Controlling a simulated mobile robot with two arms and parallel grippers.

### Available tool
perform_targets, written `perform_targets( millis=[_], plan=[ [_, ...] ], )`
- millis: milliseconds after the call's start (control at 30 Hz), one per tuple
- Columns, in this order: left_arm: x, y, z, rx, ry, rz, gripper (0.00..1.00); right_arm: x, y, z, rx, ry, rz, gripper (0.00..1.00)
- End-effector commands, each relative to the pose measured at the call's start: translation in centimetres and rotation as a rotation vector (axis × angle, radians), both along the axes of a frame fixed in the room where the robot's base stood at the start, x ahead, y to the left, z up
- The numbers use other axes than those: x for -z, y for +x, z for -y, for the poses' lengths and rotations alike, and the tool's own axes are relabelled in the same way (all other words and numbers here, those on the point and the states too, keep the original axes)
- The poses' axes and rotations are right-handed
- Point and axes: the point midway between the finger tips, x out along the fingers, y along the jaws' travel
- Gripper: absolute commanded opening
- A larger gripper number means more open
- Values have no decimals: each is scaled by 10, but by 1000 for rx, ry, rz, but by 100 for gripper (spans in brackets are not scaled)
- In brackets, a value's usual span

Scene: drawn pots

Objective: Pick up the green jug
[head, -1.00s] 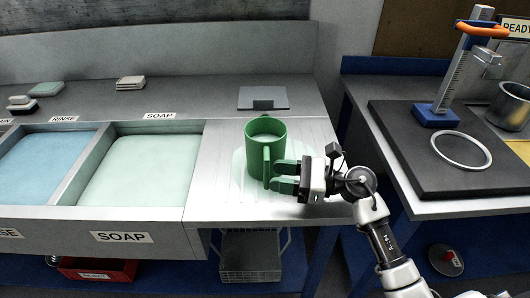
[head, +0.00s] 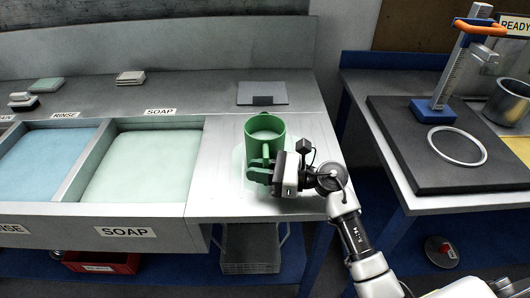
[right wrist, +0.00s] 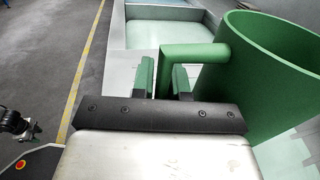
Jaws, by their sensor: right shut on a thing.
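The green jug (head: 266,138) stands upright on a pale round patch on the ribbed metal drainboard (head: 221,195), right of the soap basin. Its handle faces my right gripper (head: 259,172). The right wrist view shows the jug's wide body (right wrist: 262,85) at the right. There the green fingers of my right gripper (right wrist: 162,80) are on either side of the handle, shut on it. The lower handle is partly hidden by the gripper. A dark jointed part at the left edge of the right wrist view may be my left gripper (right wrist: 20,126), too small to read.
The soap basin (head: 145,170) and blue rinse basin (head: 45,160) are to the left. A grey plate (head: 262,92) lies behind the jug. On the right table are a black board (head: 410,150), a metal ring (head: 457,158), an upright stand (head: 455,75) and a steel pot (head: 507,105).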

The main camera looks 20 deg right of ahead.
Motion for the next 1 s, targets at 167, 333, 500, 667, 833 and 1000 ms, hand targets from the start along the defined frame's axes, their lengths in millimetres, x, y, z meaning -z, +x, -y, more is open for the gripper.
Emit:
perform_targets(
  millis=[167, 333, 500, 667, 833, 1000],
  plan=[
    [0, 0, 0, -1, 0, 0, 43, 0, 0, 0, 0, -1, 0, 0],
    [0, 0, 0, -1, 0, 0, 43, -2, 0, 0, 1, 1, 5, 0],
    [0, 1, 0, -1, 0, 1, 43, -3, 0, 0, 1, 0, 4, 0],
    [2, 1, 0, -1, 0, 1, 43, -12, 0, 0, 0, -2, 7, 0],
    [4, 2, 0, -1, -1, 3, 43, -34, 0, 1, 1, -4, 12, 0],
    [10, 2, 1, 0, -1, 3, 43, -53, -12, 19, 2, -6, 9, 0]
  ],
)
